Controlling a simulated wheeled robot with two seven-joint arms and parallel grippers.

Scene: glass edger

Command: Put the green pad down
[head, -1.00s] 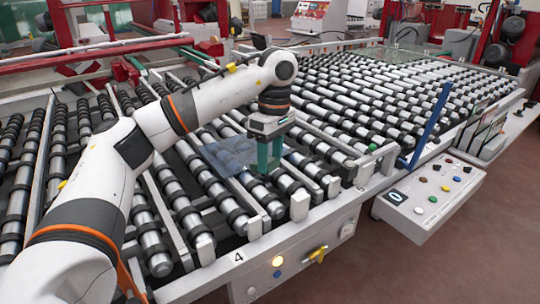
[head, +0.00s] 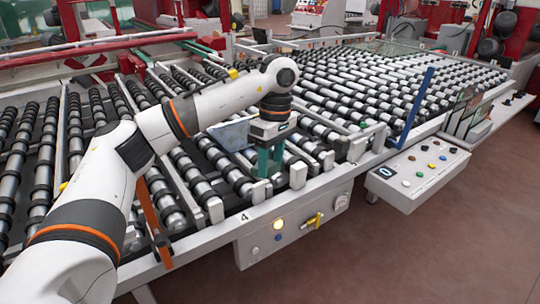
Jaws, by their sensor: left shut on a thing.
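My left gripper (head: 267,162) comes down from the wrist over the front edge of the roller conveyor (head: 262,193). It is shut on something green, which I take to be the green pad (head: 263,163). The pad is small here and partly merges with the fingers, so its outline is unclear. Whether it touches the rollers or frame below cannot be told. A bluish, see-through glass pane (head: 228,135) lies on the rollers just behind and left of the gripper. My right gripper is not in view.
Pale upright stubs (head: 298,175) line the conveyor's front edge beside the gripper. A blue post (head: 416,107) stands to the right. A control panel (head: 418,173) with buttons juts out at front right. An orange-brown strip (head: 153,222) stands at front left. The floor on the right is clear.

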